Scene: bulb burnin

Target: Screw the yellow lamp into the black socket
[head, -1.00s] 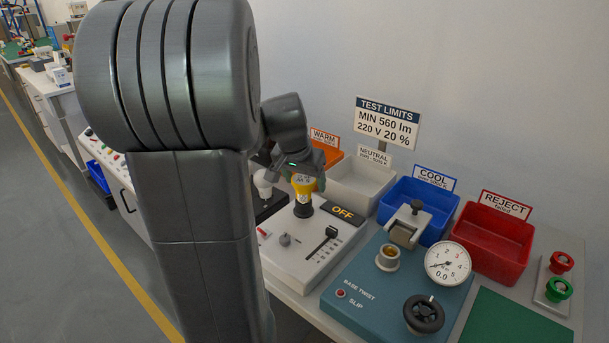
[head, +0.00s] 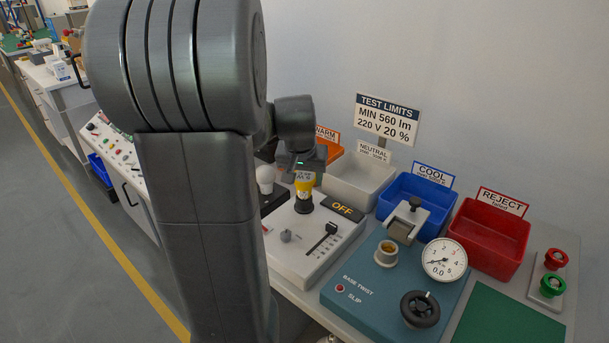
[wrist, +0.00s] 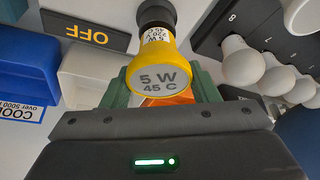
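The yellow lamp (head: 304,184), marked 5 W 45 C, stands upright on the black socket (head: 305,204) of the white test panel. My gripper (head: 305,176) is at the lamp from above. Its green fingers (wrist: 160,92) flank the lamp, one on each side. The lamp hides their inner faces, so whether they press on it is unclear. How deep the lamp's base sits in the socket is hidden.
An OFF display (head: 342,208) and a slider (head: 325,238) sit beside the socket. A white bulb (head: 265,178) stands left of the lamp; several more (wrist: 274,82) show in the wrist view. NEUTRAL (head: 352,190), blue COOL (head: 400,196) and red REJECT (head: 490,243) bins stand behind.

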